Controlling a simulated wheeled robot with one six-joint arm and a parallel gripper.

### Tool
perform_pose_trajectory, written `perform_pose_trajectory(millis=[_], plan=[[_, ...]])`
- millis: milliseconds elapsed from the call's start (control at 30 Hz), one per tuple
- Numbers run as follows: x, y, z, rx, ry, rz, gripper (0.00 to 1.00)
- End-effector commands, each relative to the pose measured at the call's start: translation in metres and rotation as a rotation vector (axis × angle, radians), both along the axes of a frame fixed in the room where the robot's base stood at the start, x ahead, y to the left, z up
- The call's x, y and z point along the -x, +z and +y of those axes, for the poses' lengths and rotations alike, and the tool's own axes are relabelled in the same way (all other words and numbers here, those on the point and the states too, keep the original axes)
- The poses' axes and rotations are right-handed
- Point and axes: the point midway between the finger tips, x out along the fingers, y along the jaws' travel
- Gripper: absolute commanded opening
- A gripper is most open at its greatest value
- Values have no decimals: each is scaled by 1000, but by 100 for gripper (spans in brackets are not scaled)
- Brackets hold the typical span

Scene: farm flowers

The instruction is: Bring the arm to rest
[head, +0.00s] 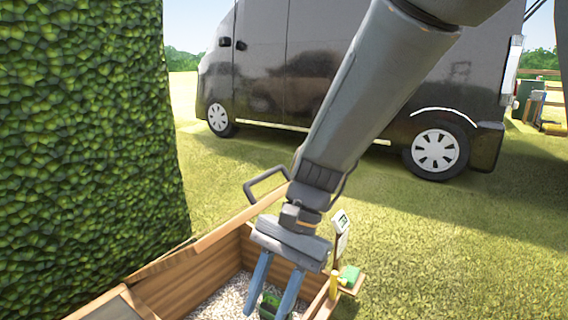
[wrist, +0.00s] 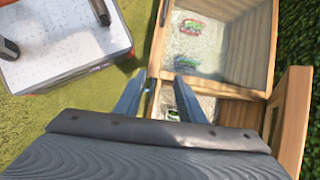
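My arm reaches down from the upper right of the head view. My gripper (head: 266,312) points down over a wooden box (head: 208,242), its two blue-grey fingers apart. A green object (head: 270,302) shows between the fingers, lower in the box; I see no finger closed on it. In the wrist view my gripper (wrist: 160,78) also shows its fingers spread, with nothing held between them. The wooden box (wrist: 270,50) lies below and beyond them there.
The box holds pale gravel and green items (wrist: 187,63). A small sign (head: 340,222) and green and yellow objects (head: 350,274) are at its right edge. A tall hedge (head: 85,140) stands left, a dark van (head: 285,75) behind. Grass at right is open.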

Motion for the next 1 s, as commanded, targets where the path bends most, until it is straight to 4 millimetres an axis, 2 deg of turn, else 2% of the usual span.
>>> perform_pose_trajectory(millis=[33,200,400,700,1000], plan=[[15,9,2,-2,106,-70,36],[53,25,-2,-5,447,-275,36],[78,35,-9,-12,727,-437,36],[101,45,-14,-22,1031,-612,36],[94,75,-29,11,981,-599,36]])
